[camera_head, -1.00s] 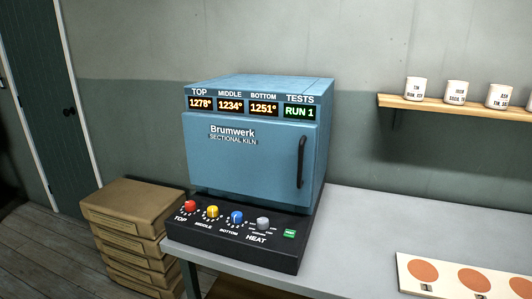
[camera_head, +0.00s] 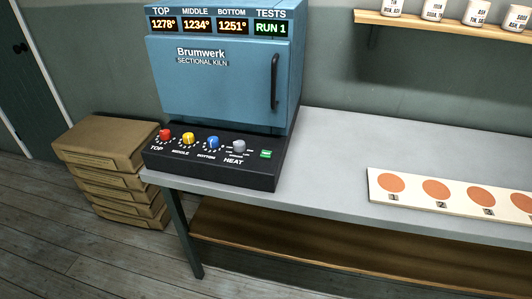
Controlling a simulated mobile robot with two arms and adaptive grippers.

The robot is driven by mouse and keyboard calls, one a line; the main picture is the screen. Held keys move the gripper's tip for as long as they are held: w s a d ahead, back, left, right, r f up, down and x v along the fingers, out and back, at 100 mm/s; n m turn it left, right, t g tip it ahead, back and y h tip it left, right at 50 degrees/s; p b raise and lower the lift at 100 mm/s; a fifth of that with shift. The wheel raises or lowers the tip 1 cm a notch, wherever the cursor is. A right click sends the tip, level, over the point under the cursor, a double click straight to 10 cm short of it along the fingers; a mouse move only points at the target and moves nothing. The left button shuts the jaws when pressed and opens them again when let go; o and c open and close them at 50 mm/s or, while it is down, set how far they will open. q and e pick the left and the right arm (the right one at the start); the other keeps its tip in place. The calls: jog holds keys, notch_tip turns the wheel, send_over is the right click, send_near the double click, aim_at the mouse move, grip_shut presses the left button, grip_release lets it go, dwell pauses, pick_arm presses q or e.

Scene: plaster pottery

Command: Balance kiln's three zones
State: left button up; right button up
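The blue Brumwerk sectional kiln (camera_head: 220,90) stands on the left end of a grey table, its door shut. Its displays read TOP 1278° (camera_head: 163,24), MIDDLE 1234° (camera_head: 197,25), BOTTOM 1251° (camera_head: 233,27) and TESTS RUN 1 (camera_head: 270,29). On the black control panel (camera_head: 212,168) in front are the red TOP knob (camera_head: 165,134), yellow MIDDLE knob (camera_head: 188,138), blue BOTTOM knob (camera_head: 212,142), grey HEAT knob (camera_head: 239,145) and a green button (camera_head: 266,154). Neither of my grippers is in view.
A white strip with numbered orange discs (camera_head: 378,186) lies on the table (camera_head: 325,160) at right. A wall shelf (camera_head: 450,28) holds several labelled white cups. Stacked brown boxes (camera_head: 108,142) stand on the floor left of the table. The tabletop between kiln and strip is clear.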

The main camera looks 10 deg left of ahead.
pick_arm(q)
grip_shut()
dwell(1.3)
